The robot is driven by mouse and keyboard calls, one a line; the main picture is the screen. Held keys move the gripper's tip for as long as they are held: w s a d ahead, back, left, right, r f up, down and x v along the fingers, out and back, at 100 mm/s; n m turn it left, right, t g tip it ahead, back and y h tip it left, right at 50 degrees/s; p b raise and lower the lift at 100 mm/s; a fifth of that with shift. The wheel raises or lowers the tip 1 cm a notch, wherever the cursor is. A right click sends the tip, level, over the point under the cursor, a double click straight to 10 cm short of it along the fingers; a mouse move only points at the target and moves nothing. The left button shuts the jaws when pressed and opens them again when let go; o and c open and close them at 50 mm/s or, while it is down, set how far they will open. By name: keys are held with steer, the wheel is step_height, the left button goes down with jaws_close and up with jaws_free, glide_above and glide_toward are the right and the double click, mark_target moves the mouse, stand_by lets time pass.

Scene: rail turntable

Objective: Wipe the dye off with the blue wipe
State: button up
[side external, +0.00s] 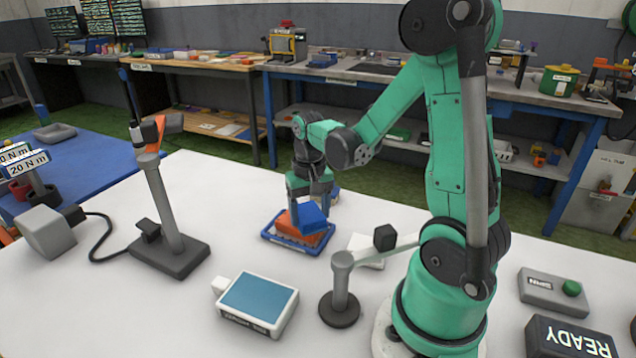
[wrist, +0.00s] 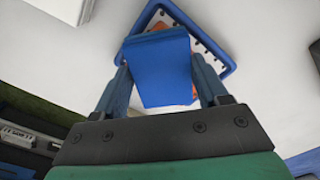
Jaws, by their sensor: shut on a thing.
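My gripper (side external: 309,197) points down over a blue-rimmed tray (side external: 272,237) on the white table. It is shut on the blue wipe (side external: 312,217), which also shows between the two fingers in the wrist view (wrist: 160,72). An orange thing (side external: 287,224) lies in the tray under and beside the wipe. The wipe hides much of it, and I cannot tell whether the two touch. In the wrist view, the tray's blue rim (wrist: 212,45) shows beyond the wipe. I cannot make out a separate dye mark.
A driver on a stand (side external: 168,235) is to the left. A blue-topped box (side external: 258,302) sits in front, beside a grey post (side external: 341,285) with an arm near a black cube (side external: 384,238). A SPIN button box (side external: 552,291) and a READY display (side external: 568,340) are at right.

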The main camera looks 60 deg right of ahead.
steer(key=shift+s+a, duration=0.1)
steer(key=shift+s, duration=1.15)
steer(key=shift+r, duration=4.15)
